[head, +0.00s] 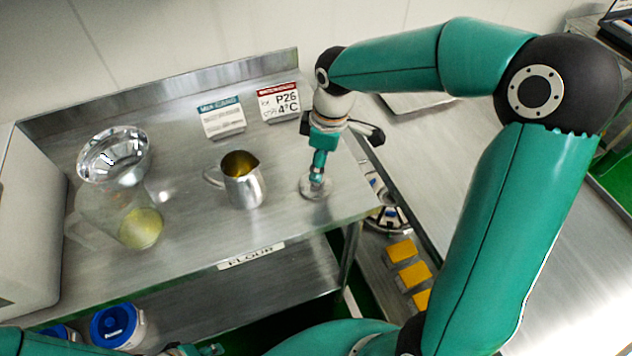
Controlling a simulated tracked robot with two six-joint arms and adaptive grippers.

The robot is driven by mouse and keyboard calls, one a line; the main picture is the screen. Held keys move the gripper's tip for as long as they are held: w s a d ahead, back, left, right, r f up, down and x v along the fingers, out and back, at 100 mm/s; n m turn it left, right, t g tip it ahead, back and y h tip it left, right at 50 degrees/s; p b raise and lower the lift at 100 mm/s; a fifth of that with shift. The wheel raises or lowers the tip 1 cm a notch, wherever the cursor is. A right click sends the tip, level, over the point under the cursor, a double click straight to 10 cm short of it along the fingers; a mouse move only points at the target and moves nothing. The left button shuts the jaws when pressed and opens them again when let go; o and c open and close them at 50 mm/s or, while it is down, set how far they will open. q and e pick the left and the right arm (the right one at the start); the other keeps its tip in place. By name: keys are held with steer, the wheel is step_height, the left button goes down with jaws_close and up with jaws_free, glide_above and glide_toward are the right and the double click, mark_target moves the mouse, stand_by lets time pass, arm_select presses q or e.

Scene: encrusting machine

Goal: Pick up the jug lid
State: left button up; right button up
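The jug lid (314,191) is a small round metal disc lying near the right end of the steel table. My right gripper (317,177) points down over it with its fingers close together at the lid's middle, apparently around its knob, which they hide. The lid looks flat on the table. The metal jug (246,191) stands upright and open to the left of the lid, its handle to the left and something yellowish inside. Of my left gripper, only small parts seem to show at the bottom edge (205,350); its fingers cannot be made out clearly.
Two sign cards (222,119) (279,103) stand at the back. Blue-lidded tubs (114,325) are below. Yellow blocks (400,251) lie right of the table.

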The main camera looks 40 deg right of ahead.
mark_target(311, 190)
steer(key=f, duration=0.2)
steer(key=a+f, duration=0.1)
steer(key=f, duration=0.1)
steer(key=shift+p, duration=0.3)
steer(key=shift+f, duration=0.55)
jaws_close()
